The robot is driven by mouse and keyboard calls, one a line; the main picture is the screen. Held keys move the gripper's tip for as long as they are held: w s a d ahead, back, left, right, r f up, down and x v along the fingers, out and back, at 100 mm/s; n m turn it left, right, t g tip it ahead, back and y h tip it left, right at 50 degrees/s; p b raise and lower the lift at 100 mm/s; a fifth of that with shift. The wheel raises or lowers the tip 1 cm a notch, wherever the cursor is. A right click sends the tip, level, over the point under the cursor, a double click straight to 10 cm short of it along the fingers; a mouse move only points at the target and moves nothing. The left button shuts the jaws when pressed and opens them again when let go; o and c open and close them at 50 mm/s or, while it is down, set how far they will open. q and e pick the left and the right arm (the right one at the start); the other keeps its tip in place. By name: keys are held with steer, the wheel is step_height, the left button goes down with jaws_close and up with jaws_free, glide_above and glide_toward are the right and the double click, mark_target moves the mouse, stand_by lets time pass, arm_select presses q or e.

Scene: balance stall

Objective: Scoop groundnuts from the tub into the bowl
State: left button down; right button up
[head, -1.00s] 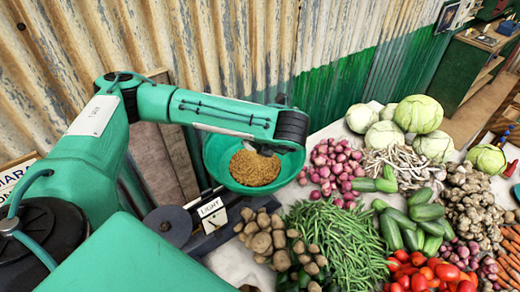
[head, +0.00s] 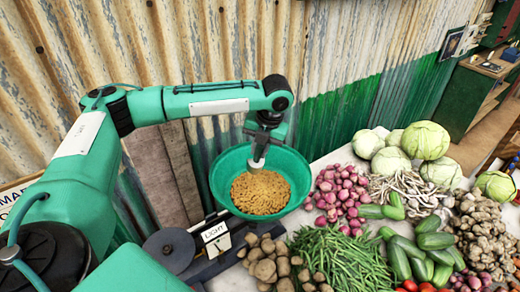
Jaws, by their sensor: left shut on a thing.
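A round green bowl (head: 297,165) stands by the scale in the middle of the head view. It holds a heap of brown groundnuts (head: 262,197). My left gripper (head: 264,138) hangs over the back of this bowl, pointing down. It is shut on a pale metal thing, likely the scoop (head: 257,163), whose lower end meets or hangs just above the groundnuts. How full the scoop is cannot be seen. I make out no separate tub. My right gripper is not in view.
Potatoes (head: 268,262), green beans (head: 338,258), onions (head: 338,192) and cabbages (head: 427,140) crowd the table to the right. A corrugated wall (head: 330,60) rises close behind.

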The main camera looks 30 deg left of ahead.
arm_select(q)
steer(key=t+y, duration=0.2)
steer(key=shift+r+y, duration=0.3)
steer(key=shift+r, duration=0.05)
steer(key=shift+r+t+y, duration=0.35)
steer(key=shift+t+y, duration=0.75)
steer(key=t+y, duration=0.1)
steer(key=r+n+t+y, duration=0.1)
steer(key=y, duration=0.1)
steer(key=shift+d+r+t+y, duration=0.1)
steer(key=shift+r+t+y, duration=0.1)
steer(key=shift+t+y, duration=0.5)
steer(key=shift+r+y, duration=0.1)
steer(key=shift+y, duration=0.3)
